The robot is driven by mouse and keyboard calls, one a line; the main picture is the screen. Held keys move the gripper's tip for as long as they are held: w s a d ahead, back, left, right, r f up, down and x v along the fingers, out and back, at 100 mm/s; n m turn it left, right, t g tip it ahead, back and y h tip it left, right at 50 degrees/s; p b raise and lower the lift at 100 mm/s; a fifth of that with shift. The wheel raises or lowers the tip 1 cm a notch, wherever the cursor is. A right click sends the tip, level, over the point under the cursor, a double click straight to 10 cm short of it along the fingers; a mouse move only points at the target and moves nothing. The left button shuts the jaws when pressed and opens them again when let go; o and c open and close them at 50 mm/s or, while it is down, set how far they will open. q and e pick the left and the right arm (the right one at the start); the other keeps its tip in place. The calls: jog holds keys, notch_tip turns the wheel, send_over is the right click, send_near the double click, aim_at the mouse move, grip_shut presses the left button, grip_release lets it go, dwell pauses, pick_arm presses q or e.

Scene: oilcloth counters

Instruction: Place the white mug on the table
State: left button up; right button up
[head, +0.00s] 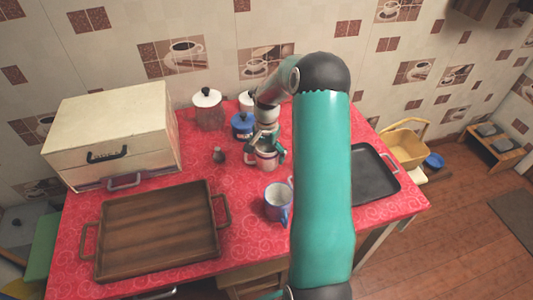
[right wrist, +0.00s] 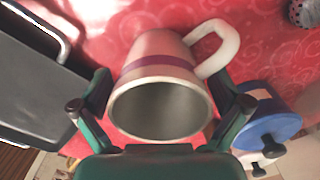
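The white mug (head: 266,160), with a purple band and a white handle, is on the red table (head: 240,238) in the middle of the head view. In the right wrist view the mug (right wrist: 160,75) lies between my right gripper's fingers, its open rim facing the camera and its handle at the upper right. My right gripper (head: 268,146) has a finger on each side of the mug; in the wrist view (right wrist: 163,95) narrow gaps show beside the mug, so it looks open around it. The mug's base is hidden. My left gripper is not in view.
A blue mug (head: 276,203) stands just in front. A blue-lidded jar (head: 243,126), a glass jar (head: 208,112) and a small dark shaker (head: 218,155) are close by. A brown wooden tray (head: 158,232) and a bread box (head: 112,130) stand left, a black tray (head: 372,178) right.

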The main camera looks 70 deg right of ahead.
notch_tip(320, 180, up, 12)
dwell(0.8)
jog(key=shift+r, duration=0.15)
